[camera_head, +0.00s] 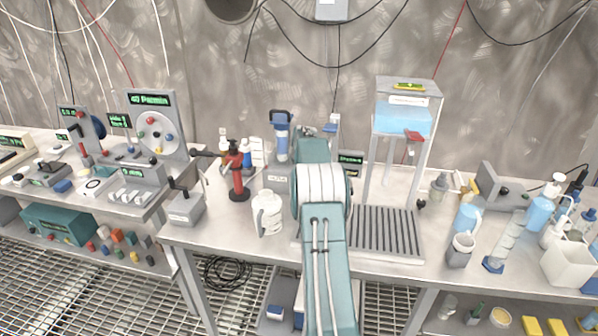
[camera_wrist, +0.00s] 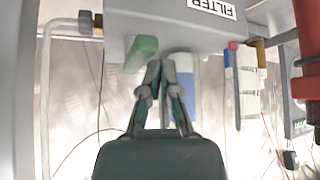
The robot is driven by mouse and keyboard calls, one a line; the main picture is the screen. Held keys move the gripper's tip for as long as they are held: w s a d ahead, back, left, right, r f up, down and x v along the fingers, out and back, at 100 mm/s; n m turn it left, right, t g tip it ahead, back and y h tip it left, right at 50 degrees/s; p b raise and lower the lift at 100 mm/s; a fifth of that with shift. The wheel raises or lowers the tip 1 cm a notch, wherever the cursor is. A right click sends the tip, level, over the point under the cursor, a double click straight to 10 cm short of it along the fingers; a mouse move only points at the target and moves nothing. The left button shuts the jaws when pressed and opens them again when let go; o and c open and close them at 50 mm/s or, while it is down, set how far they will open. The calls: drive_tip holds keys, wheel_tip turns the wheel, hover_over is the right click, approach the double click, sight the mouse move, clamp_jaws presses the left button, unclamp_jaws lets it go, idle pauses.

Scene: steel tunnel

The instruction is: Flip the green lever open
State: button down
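The green lever (camera_wrist: 141,53) is a short green bar under the grey housing labelled FILTER (camera_wrist: 212,8), which reads upside down in the wrist view. My gripper (camera_wrist: 161,66) has its two fingertips close together, with only a narrow gap and nothing seen gripped between them. The left fingertip is just right of the lever in the picture; whether they touch I cannot tell. A blue and white cylinder (camera_wrist: 181,88) is behind the fingers. In the head view my arm hides the lever and my gripper.
A red stand (camera_head: 238,178) is left of my arm, with a white jug (camera_head: 267,212) in front. In the wrist view a pipe (camera_wrist: 46,95) runs down at left and a red post (camera_wrist: 308,45) is at right.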

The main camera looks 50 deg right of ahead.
drive_tip(key=shift+s+r, duration=0.15)
drive_tip(key=shift+s, duration=0.45)
drive_tip(key=s+a, duration=0.6)
drive_tip(key=s, duration=0.3)
drive_tip(key=shift+a, duration=0.4)
drive_tip(key=shift+r, duration=0.1)
